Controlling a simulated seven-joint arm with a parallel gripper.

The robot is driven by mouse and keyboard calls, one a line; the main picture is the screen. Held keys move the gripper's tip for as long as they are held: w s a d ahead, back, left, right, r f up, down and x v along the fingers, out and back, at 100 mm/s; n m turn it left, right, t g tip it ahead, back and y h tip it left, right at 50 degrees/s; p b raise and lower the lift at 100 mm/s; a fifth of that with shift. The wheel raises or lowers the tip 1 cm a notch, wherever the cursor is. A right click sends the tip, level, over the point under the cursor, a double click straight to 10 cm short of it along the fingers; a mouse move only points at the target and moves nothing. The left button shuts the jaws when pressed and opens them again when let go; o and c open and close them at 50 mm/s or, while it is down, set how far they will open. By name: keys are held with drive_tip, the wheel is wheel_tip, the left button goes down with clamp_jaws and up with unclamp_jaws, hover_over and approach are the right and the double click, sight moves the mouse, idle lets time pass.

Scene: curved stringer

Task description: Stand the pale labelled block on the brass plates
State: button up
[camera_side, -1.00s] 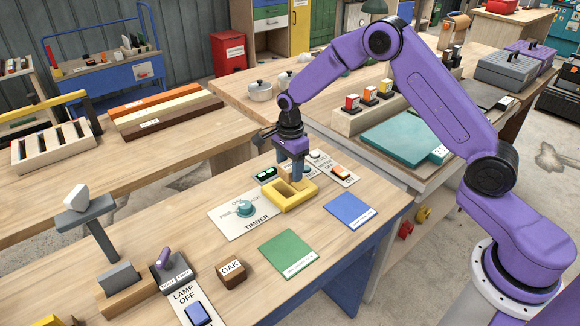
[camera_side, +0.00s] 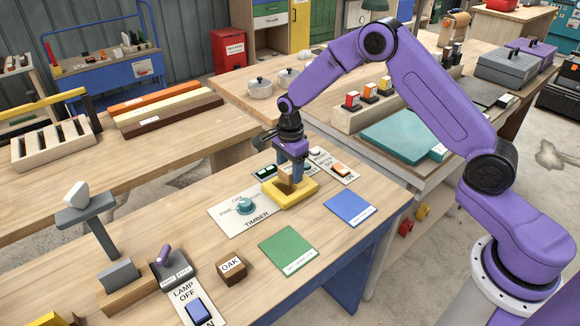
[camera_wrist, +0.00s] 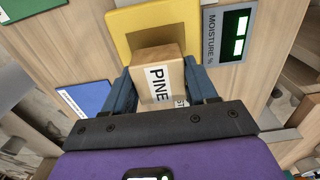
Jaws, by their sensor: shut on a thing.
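The pale wooden block (camera_wrist: 155,60), labelled PINE, sits between the two blue fingers of my gripper (camera_wrist: 168,88) in the wrist view. My gripper (camera_side: 290,177) is shut on it and points down at the yellow tray (camera_side: 301,196) in the side view. The tray also shows in the wrist view (camera_wrist: 122,28), just beyond the block. I cannot tell whether the block is clear of the tray. The block's lower part is hidden. I cannot make out the brass plates for certain in either view.
A moisture meter (camera_wrist: 233,35) with a green display stands beside the tray. The TIMBER dial (camera_side: 244,205) is left of the tray. Green (camera_side: 289,249) and blue (camera_side: 350,208) mats lie in front. A dark OAK block (camera_side: 232,271) and a LAMP switch (camera_side: 198,311) are nearer.

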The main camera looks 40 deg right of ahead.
sight(290, 167)
drive_tip(key=shift+f, duration=1)
drive_tip(key=o, duration=1.2)
drive_tip(key=shift+c, duration=0.2)
drive_tip(key=shift+r, duration=0.1)
wheel_tip(290, 167, up, 17)
drive_tip(key=shift+r, duration=0.15)
